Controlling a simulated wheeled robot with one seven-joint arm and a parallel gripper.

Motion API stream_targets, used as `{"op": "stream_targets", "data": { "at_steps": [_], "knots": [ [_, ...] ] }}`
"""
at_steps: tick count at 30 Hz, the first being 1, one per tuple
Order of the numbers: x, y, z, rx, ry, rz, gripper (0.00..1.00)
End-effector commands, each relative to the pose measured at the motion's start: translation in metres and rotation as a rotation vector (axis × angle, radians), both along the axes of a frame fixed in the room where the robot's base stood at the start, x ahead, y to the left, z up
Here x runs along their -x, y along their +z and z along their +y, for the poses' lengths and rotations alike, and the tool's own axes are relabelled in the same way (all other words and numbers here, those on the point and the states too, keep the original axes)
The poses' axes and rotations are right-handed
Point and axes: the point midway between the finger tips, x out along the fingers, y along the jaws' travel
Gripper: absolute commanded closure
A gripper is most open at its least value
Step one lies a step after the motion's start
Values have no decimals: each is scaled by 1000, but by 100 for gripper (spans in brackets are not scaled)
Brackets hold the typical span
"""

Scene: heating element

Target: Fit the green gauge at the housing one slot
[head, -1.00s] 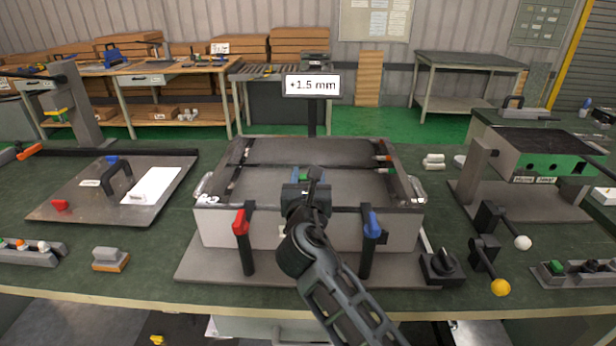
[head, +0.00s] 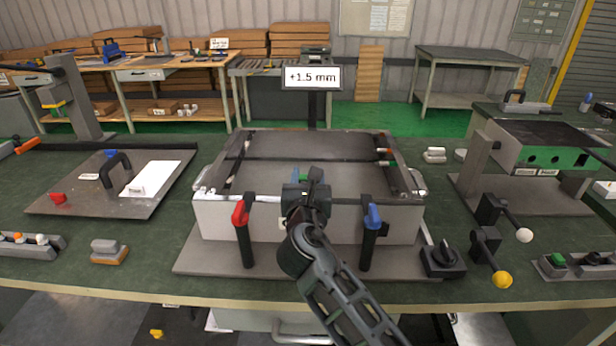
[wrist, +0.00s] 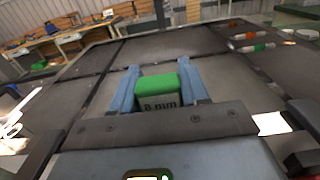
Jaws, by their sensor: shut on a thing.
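The green gauge (wrist: 160,92) is between the two blue fingers of my gripper (wrist: 160,88) in the wrist view. It is a block with a green top and a pale front face with lettering ending in "mm". In the head view my gripper (head: 304,180) is over the front part of the grey housing (head: 215,218), mostly hidden behind my own wrist. Only a small bit of green shows there. Dark panels with narrow gaps lie beneath and ahead of the gauge in the wrist view. I cannot tell which gap is slot one, or whether the gauge touches the housing.
A red-topped handle (head: 242,232) and a blue-topped handle (head: 371,235) stand at the housing's front. A display (head: 312,77) behind it reads +1.5 mm. A plate with a black handle (head: 117,170) lies left.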

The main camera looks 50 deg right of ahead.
Motion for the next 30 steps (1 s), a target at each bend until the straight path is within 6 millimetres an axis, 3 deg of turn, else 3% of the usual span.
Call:
{"op": "stream_targets", "data": {
  "at_steps": [5,6,14,23,30],
  "knots": [
    [0,-4,0,0,0,0,86],
    [0,-3,0,1,0,-1,52],
    [0,-3,0,0,0,0,27],
    [1,-4,2,0,1,0,26],
    [21,-6,28,1,4,1,26]
  ]
}}
